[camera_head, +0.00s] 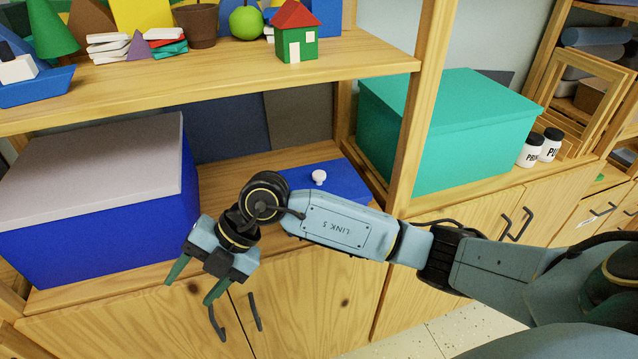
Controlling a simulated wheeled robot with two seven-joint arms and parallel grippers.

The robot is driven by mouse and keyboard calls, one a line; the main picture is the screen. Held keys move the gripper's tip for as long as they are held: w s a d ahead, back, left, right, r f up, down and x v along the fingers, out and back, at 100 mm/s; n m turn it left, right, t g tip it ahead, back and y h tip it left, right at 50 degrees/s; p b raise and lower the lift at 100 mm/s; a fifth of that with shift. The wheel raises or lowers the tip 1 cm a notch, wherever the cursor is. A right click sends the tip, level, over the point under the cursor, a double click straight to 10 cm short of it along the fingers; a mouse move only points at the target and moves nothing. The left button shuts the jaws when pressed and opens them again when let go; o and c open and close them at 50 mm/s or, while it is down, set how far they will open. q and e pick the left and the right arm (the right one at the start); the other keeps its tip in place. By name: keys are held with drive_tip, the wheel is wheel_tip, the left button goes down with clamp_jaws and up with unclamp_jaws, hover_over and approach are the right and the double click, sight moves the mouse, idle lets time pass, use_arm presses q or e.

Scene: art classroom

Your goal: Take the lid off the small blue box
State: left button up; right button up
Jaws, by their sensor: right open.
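The small blue box (336,177) sits on the lower shelf, right of the big blue box. A blue lid with a round white knob (319,177) is on its top. My right arm passes in front and hides the box's front and lower part. My right gripper (188,291) hangs left of and in front of the small box, before the cabinet doors. Its two green fingers point down, apart and empty. The gripper touches neither box nor lid as far as I can see. My left gripper is not in view.
A big blue box with a grey lid (95,163) stands on the left. A teal box (455,125) and paint jars (529,151) stand right of the shelf post (428,90). The upper shelf (225,68), loaded with toys, overhangs the back. Cabinet handles (254,311) stick out below.

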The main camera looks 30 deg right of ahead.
drive_tip(key=w+d+f+m+t+h, duration=0.15)
drive_tip(key=w+d+h, duration=0.25)
drive_tip(key=d+h, duration=0.45)
drive_tip(key=m+h, duration=0.4)
drive_tip(key=h, duration=0.1)
approach(319, 174)
drive_tip(key=f, duration=0.3)
drive_tip(key=s+a+f, duration=0.1)
drive_tip(key=f, duration=0.1)
drive_tip(key=shift+a+f, duration=0.1)
drive_tip(key=shift+f, duration=0.15)
drive_tip(key=shift+w+d, duration=0.2)
drive_tip(key=shift+d, duration=0.2)
drive_tip(key=shift+w+d, duration=0.35)
drive_tip(key=shift+d, duration=0.2)
drive_tip(key=shift+w+d, duration=0.35)
drive_tip(key=shift+d, duration=0.25)
drive_tip(key=shift+x, duration=1.2)
drive_tip(key=shift+w+d+f, duration=0.15)
drive_tip(key=shift+w+f, duration=0.1)
drive_tip(key=shift+f, duration=0.1)
